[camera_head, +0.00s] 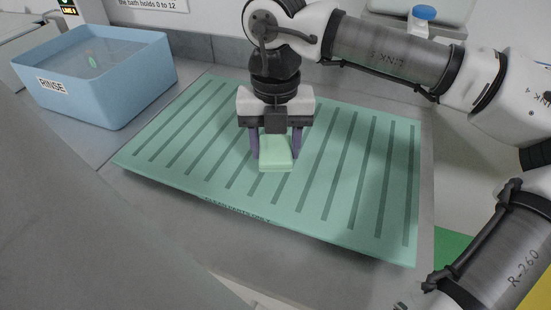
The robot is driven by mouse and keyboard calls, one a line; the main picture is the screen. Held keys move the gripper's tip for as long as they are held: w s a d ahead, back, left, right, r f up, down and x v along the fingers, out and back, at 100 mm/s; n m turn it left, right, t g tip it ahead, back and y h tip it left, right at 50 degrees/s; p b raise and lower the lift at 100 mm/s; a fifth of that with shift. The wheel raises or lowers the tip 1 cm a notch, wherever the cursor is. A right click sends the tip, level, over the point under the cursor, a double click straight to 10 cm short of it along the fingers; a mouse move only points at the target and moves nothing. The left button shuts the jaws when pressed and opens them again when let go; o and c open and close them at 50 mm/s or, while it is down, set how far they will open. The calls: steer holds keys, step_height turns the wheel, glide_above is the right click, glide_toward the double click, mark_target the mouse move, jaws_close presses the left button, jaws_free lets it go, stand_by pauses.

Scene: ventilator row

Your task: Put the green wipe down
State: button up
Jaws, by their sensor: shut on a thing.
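The green wipe (276,158) is a pale green folded pad between the two purple fingers of my gripper (275,148). My gripper is shut on it from both sides and points down. The wipe is over the middle of the green ribbed mat (205,187), which has dark stripes and lettering on its front edge. I cannot tell whether the underside of the wipe touches the mat. The upper part of the wipe is hidden by the gripper body.
A container with a blue cap (424,12) is at the back right. The mat is bare around my gripper.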

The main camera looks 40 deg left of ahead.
mark_target(275, 162)
steer(key=shift+f, duration=2.1)
steer(key=shift+f, duration=0.15)
steer(key=o, duration=0.9)
step_height(275, 162, up, 12)
steer(key=shift+w+a+r+b, duration=0.15)
steer(key=shift+b, duration=0.25)
